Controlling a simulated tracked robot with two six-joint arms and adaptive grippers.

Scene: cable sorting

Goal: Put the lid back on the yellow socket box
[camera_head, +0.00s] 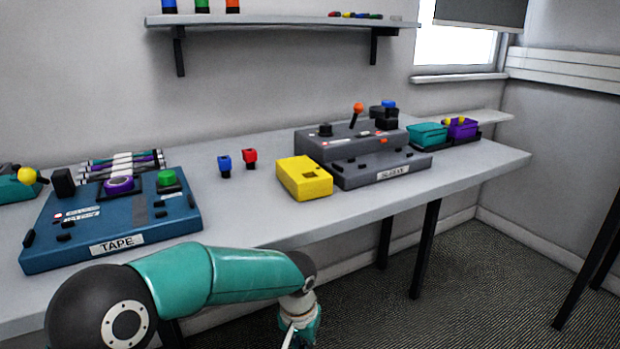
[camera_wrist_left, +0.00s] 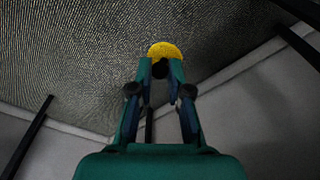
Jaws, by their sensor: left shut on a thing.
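The yellow socket box (camera_head: 292,182) sits on the bench, just left of the grey console, with a small dark square opening in its top. My left arm reaches across the bottom of the head view, and its gripper end is cut off by the lower edge, in front of the bench. In the left wrist view my left gripper (camera_wrist_left: 161,72) is shut on a yellow rounded piece (camera_wrist_left: 165,49) that looks like the lid. Only its rounded edge shows beyond the fingertips, with the floor behind it. My right gripper is not in view.
A blue console marked TAPE (camera_head: 160,215) stands on the left of the bench (camera_head: 245,215). A grey console (camera_head: 385,165) adjoins the yellow box. Blue (camera_head: 224,166) and red (camera_head: 250,158) small pieces stand behind. The bench between TAPE console and yellow box is clear.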

